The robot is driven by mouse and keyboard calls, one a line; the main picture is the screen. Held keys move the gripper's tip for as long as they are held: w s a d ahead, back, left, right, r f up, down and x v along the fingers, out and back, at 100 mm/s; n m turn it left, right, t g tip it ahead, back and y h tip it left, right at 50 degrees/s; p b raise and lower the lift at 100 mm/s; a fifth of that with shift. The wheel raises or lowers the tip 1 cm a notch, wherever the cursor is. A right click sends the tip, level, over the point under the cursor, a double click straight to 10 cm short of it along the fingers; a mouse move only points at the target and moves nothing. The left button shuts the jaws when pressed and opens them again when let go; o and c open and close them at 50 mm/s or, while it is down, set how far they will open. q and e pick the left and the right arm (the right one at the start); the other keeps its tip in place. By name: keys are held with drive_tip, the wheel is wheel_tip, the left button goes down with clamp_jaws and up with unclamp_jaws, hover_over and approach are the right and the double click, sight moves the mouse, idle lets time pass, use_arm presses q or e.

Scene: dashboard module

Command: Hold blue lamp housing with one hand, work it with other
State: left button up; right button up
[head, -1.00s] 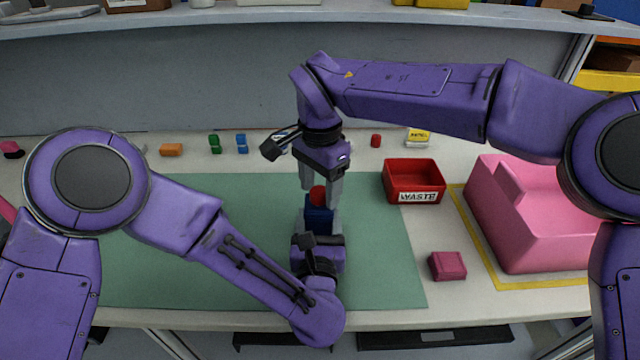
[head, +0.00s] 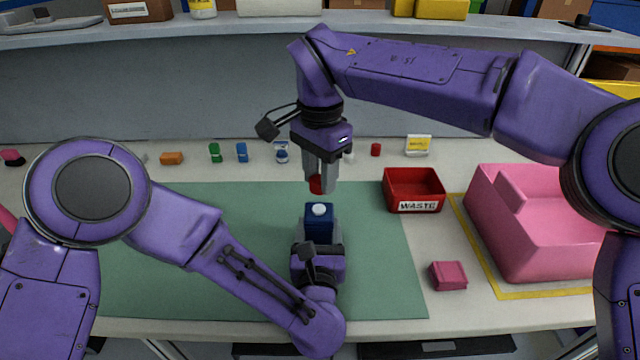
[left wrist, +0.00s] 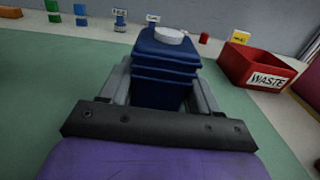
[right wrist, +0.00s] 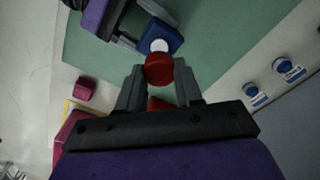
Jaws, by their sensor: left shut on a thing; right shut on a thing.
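The blue lamp housing (head: 319,220) stands over the green mat with a white round top (head: 319,209) showing. My left gripper (head: 319,232) is shut on its sides; the left wrist view shows the ribbed blue housing (left wrist: 165,70) between the fingers. My right gripper (head: 320,186) is above and behind it, shut on a red round cap (head: 316,184). In the right wrist view the red cap (right wrist: 159,68) sits between the fingertips, with the housing (right wrist: 165,38) beyond it. In the head view the cap is clear of the housing.
A red WASTE bin (head: 414,190) stands right of the green mat (head: 380,270). A pink block (head: 448,275) and a large pink fixture (head: 540,235) are further right. Small coloured parts, including an orange one (head: 171,158), line the back. The mat's left side is mostly clear.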

use_arm(q)
drive_tip(key=o, duration=1.5)
